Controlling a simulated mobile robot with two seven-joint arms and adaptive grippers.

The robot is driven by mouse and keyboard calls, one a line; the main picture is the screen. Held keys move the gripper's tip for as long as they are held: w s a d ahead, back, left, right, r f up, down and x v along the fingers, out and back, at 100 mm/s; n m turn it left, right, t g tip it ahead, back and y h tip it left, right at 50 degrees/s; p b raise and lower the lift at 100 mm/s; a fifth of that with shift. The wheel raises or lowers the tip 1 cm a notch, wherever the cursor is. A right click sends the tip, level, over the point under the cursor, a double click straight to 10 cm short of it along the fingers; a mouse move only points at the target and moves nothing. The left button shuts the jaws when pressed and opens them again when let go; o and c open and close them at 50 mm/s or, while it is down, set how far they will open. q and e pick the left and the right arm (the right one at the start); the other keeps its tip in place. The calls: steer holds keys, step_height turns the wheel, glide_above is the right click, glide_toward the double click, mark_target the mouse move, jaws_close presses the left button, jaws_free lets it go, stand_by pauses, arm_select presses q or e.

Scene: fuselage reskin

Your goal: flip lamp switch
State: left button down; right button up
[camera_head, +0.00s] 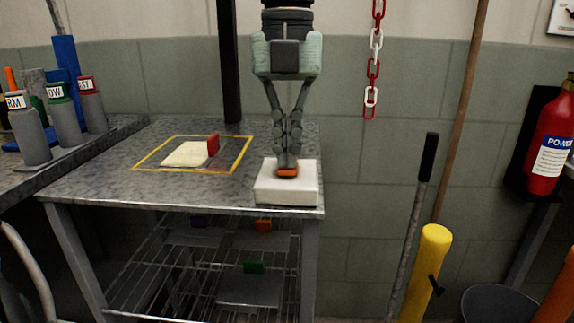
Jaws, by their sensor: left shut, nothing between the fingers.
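A white box (287,192) sits at the front right corner of the grey metal table, with an orange-red piece (287,173) on its top that looks like the switch. My left gripper (287,168) points straight down over the box. Its fingers are shut with nothing between them, and the tips are at the orange-red piece, partly covering it. I cannot tell whether they touch it. No lamp is clearly seen. My right gripper is not in view.
Labelled grey bottles (64,122) stand at left. A red-white chain (374,70), yellow post (427,270) and fire extinguisher (551,140) are at right.

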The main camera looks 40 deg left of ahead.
arm_select(q)
steer(key=shift+f+b, duration=0.35)
steer(key=shift+f, duration=0.1)
steer(key=shift+r, duration=0.1)
steer(key=shift+r+p, duration=2.6)
steer(key=shift+r, duration=0.8)
